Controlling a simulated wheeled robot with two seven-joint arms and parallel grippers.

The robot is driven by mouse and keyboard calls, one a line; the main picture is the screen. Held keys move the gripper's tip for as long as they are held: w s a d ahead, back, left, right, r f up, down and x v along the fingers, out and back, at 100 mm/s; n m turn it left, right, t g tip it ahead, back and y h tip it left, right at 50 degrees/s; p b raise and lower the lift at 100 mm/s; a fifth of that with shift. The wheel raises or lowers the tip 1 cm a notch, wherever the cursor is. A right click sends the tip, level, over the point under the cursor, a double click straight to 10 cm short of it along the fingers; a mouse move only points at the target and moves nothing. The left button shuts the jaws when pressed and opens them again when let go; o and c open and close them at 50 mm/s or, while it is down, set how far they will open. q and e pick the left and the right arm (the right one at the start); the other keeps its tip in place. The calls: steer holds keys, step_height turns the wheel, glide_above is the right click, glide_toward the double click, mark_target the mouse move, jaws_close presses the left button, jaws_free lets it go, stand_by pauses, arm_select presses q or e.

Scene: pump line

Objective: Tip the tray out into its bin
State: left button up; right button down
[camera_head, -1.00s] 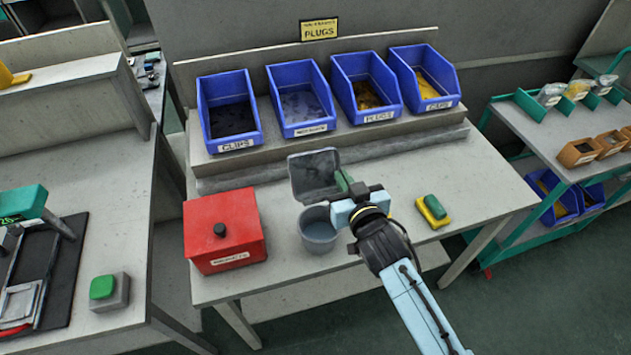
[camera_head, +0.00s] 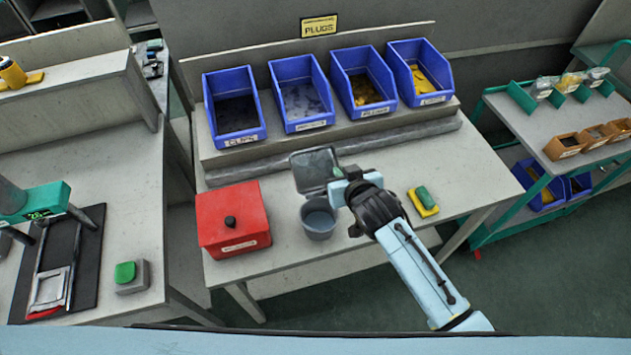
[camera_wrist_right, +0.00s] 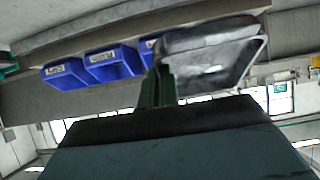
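A small grey tray (camera_head: 313,168) is held up in front of the blue bins, above the worktable. It is steeply tilted. My right gripper (camera_head: 338,184) is at its lower right edge. In the right wrist view the green fingers (camera_wrist_right: 158,86) are closed on the tray's edge (camera_wrist_right: 212,45). I cannot tell what lies in the tray. Several blue bins stand on the shelf: a clips bin (camera_head: 239,141), a bin of grey parts (camera_head: 303,126), a plugs bin (camera_head: 377,112) and a bin of yellow parts (camera_head: 434,100). My left gripper is not in view.
A red box (camera_head: 233,242) with a black knob stands at the table's left. A grey bucket (camera_head: 318,222) is below the tray. A green-and-yellow sponge (camera_head: 424,202) lies right of my wrist. The table's right end is clear. A cart (camera_head: 530,120) stands to the right.

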steer(key=shift+a+r+g+h, duration=0.1)
steer(key=shift+r+g+h, duration=0.25)
steer(key=shift+r+g, duration=0.45)
steer(key=shift+r+g+h, duration=0.35)
steer(key=shift+r+g, duration=0.05)
steer(key=shift+g, duration=1.2)
steer(key=shift+r+g+h, duration=0.4)
steer(key=shift+r+g, duration=0.2)
steer(key=shift+g, duration=0.6)
steer(key=s+d+f+m+b, duration=0.1)
steer(key=s+d+b, duration=0.3)
steer(key=d+b, duration=0.3)
steer(key=s+d+f+m+h+b, duration=0.1)
steer(key=s+d+m+b, duration=0.1)
steer(key=d+b, duration=0.6)
steer(key=s+b, duration=0.1)
steer(key=b, duration=0.2)
steer(key=shift+s+d+f+m+h, duration=0.2)
steer(key=shift+s+d+m+h, duration=0.05)
steer(key=shift+s+m+h, duration=0.1)
